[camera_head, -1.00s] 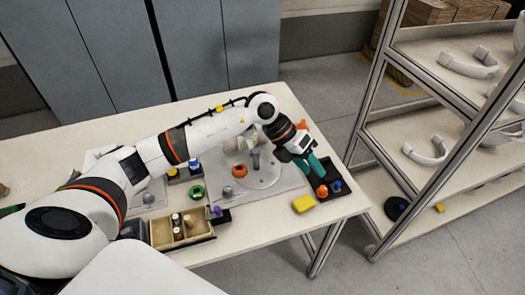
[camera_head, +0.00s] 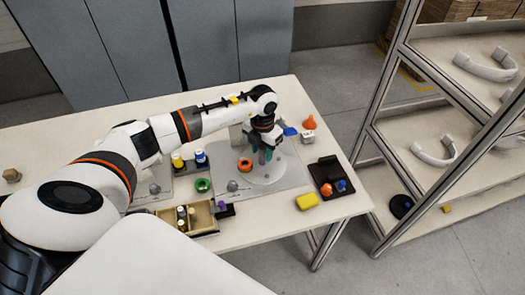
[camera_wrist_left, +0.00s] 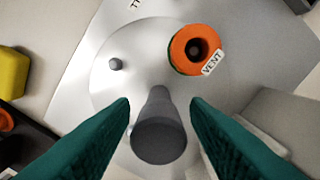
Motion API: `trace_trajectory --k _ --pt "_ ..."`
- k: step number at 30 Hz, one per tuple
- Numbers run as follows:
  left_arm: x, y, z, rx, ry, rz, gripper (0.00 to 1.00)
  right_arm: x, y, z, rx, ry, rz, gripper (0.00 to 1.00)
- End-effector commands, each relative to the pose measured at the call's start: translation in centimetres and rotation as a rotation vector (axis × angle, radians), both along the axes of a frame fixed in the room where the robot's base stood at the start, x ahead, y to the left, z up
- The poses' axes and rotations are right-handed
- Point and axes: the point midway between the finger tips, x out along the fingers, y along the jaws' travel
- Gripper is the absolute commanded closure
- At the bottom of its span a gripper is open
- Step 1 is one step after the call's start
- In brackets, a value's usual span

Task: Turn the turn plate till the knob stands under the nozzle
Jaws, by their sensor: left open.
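The turn plate (camera_head: 275,174) is a pale round disc on a grey square base; it fills the middle of the left wrist view (camera_wrist_left: 140,50). A dark grey upright post, seemingly the knob (camera_wrist_left: 159,135), stands on it. My left gripper (camera_head: 265,153) is over the plate. Its open teal fingers (camera_wrist_left: 160,108) lie on both sides of the post in the left wrist view; I cannot tell whether they touch it. A small metal pin (camera_wrist_left: 116,64) also stands on the plate. I cannot make out the nozzle clearly; my arm hides part of the area behind the plate.
An orange ring (camera_head: 245,165) labelled VENT in the left wrist view is beside the post. A yellow block (camera_head: 307,201) and dark tray (camera_head: 346,179) lie to the right. A compartment box (camera_head: 205,221) is in front. An orange cone (camera_head: 309,123) stands behind. Shelves (camera_head: 385,120) stand right.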

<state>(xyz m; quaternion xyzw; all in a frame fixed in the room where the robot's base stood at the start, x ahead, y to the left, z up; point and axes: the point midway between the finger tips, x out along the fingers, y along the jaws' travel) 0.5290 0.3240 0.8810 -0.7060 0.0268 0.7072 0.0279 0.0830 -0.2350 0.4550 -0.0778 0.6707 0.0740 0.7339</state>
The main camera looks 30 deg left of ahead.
Motion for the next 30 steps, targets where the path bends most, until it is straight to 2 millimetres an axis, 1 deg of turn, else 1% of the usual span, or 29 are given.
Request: trace_trajectory --k 3,6,15,17,18,23,24,30 --pt "0.0 -0.1 -1.3 -0.002 0.002 0.0 0.57 0.0 0.0 0.4 0.0 0.0 0.0 1.0" --pt "0.0 0.0 -1.9 -0.001 0.0 0.0 0.57 0.0 0.0 0.4 0.0 0.0 0.0 1.0" --pt "0.0 0.0 -2.2 -0.001 -0.001 -0.001 0.57 0.0 0.0 0.4 0.0 -0.001 0.0 1.0" --pt "0.0 0.0 -2.2 -0.001 -0.001 -0.001 0.66 0.0 0.0 0.4 0.0 -0.001 0.0 1.0" --pt "0.0 0.0 -2.2 -0.001 -0.001 -0.001 0.72 0.0 0.0 0.4 0.0 -0.001 0.0 1.0" --pt "0.0 0.0 -2.2 -0.002 -0.001 -0.001 0.98 0.1 0.0 0.4 0.0 -0.001 0.0 1.0" --pt "0.0 0.0 -2.2 -0.002 -0.001 -0.001 1.0 0.1 0.0 0.4 0.0 -0.001 0.0 1.0" --pt "0.0 0.0 -2.1 -0.002 -0.001 -0.002 1.0 0.1 0.0 0.4 0.0 -0.001 0.0 1.0"
